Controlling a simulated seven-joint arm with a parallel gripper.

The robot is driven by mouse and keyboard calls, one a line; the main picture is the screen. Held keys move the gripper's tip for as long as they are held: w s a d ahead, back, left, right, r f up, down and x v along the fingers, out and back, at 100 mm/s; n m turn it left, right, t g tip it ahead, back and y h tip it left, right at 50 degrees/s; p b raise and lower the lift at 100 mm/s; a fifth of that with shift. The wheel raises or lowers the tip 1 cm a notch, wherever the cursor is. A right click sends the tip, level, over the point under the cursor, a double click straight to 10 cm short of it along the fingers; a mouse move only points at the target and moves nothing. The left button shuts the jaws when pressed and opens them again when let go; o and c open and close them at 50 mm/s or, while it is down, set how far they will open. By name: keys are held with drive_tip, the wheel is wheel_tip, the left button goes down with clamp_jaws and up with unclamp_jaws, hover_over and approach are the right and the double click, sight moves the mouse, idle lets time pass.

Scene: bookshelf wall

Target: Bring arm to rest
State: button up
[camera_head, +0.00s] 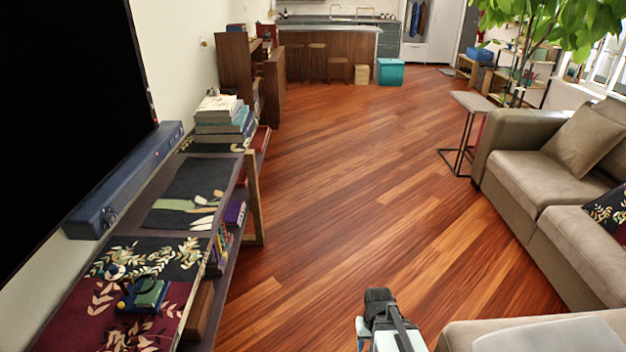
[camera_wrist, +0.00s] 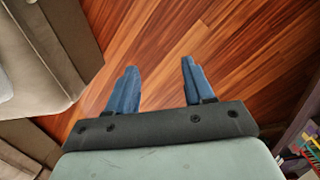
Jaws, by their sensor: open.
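My gripper (camera_wrist: 157,88) is open in the wrist view. Its two blue fingers stand well apart, with only bare wooden floor between and beyond them. It holds nothing. In the head view, part of my arm shows at the bottom centre, over the floor between the shelf and the sofa. The fingertips cannot be made out there.
A long low shelf (camera_head: 170,232) with books and small items runs along the left wall, below a black screen (camera_head: 70,110). A beige sofa (camera_head: 555,190) and a side table (camera_head: 472,103) stand at the right. The wooden floor (camera_head: 345,190) between them is clear.

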drive_tip(key=s+f+g, duration=0.3)
drive_tip(key=s+f, duration=0.5)
drive_tip(key=s, duration=0.5)
drive_tip(key=s+f+g, duration=0.3)
drive_tip(key=s+f, duration=0.6)
drive_tip(key=s, duration=0.5)
drive_tip(key=shift+s+f, duration=0.2)
drive_tip(key=shift+f, duration=0.1)
